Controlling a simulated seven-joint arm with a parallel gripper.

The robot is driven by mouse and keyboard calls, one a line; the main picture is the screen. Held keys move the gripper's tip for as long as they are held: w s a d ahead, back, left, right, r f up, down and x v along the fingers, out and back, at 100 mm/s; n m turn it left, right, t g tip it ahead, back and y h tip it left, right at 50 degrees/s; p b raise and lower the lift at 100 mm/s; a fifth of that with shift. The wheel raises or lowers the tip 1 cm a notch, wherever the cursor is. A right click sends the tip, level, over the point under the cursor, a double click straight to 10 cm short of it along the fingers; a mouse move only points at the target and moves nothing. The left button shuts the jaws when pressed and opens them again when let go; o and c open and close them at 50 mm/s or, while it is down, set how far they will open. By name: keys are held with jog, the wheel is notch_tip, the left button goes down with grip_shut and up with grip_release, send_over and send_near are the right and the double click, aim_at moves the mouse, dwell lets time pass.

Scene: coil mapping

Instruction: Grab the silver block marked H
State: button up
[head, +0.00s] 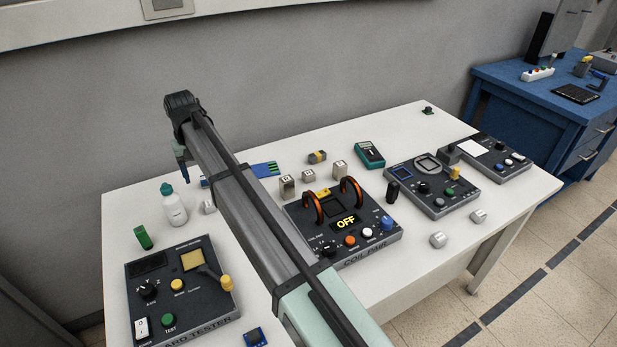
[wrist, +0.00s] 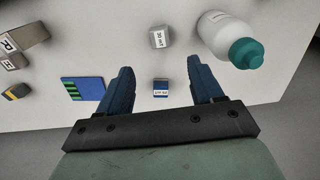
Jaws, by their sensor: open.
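Several small silver blocks stand behind the coil pair unit in the head view: one at the left (head: 287,187), one beside it (head: 308,177) and one at the right (head: 340,169). Their letters are too small to read there. In the wrist view two labelled silver blocks, one larger (wrist: 27,31) and one smaller (wrist: 13,62), sit at the far left edge; I cannot tell for sure which carries H. My gripper (wrist: 162,84) is open, its blue fingers apart and empty, well to the right of those blocks in that view. In the head view my arm hides part of the table.
A white bottle with a teal cap (wrist: 228,38) and another silver block (wrist: 160,37) lie near my fingers. A small blue labelled block (wrist: 160,88) shows between them, below. A blue card (wrist: 83,89) is at their left. The coil pair (head: 345,222) has raised orange coils.

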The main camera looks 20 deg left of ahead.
jog(key=w+d+m, duration=0.2)
jog(key=w+d, duration=1.1)
jog(key=r+n, duration=0.1)
jog(key=n, duration=0.9)
send_over(308, 173)
jog(key=f+n, duration=0.2)
jog(key=n, duration=0.1)
jog(key=f+n, duration=0.6)
jog(key=shift+s+f+n, duration=0.1)
jog(key=shift+s+n, duration=0.2)
jog(key=shift+s, duration=0.1)
jog(key=shift+w+f, duration=0.15)
jog(key=shift+f, duration=1.2)
jog(key=shift+w+f, duration=0.15)
jog(key=shift+f, duration=1.2)
